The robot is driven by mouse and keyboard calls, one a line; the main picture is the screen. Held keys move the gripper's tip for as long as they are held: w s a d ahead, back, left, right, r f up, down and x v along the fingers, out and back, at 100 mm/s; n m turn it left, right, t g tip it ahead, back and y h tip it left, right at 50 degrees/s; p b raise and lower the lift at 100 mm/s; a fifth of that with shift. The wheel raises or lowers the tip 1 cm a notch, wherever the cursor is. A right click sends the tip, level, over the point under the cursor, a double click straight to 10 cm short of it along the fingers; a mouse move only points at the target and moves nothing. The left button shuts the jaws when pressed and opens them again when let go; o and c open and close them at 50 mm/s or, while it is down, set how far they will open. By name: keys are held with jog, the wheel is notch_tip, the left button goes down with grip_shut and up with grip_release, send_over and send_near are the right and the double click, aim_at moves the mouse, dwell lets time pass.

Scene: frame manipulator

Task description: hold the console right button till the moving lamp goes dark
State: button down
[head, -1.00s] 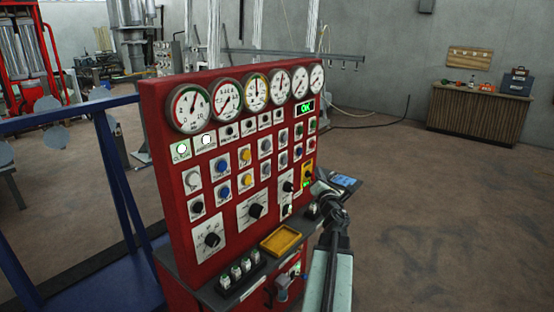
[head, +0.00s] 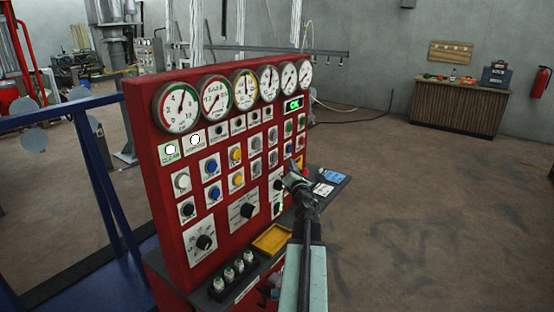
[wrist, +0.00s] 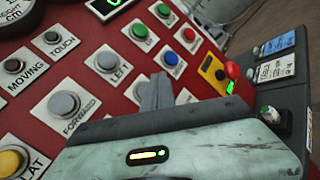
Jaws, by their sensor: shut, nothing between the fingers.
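My gripper (wrist: 155,90) is shut and empty, its fingers close in front of the red console's buttons. In the head view it (head: 288,179) is at the panel's right part. The right button appears to be the grey one (head: 272,157) under the left button; in the wrist view my fingers hide that spot. I cannot tell whether they touch it. The left button (wrist: 107,60) and forward button (wrist: 65,104) are grey and uncovered. The moving lamp (wrist: 14,65) is dark grey, beside the dark touch lamp (wrist: 53,38).
A red emergency knob (wrist: 232,70) on yellow sits to the right of my fingers. A yellow tray (head: 272,240) and a row of switches (head: 232,270) stand on the console's ledge. The display (head: 293,104) reads OK in green. Floor to the right is clear.

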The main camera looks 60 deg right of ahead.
aim_at(275, 158)
jog(key=shift+w, duration=1.95)
dwell(0.5)
jog(key=shift+w, duration=0.35)
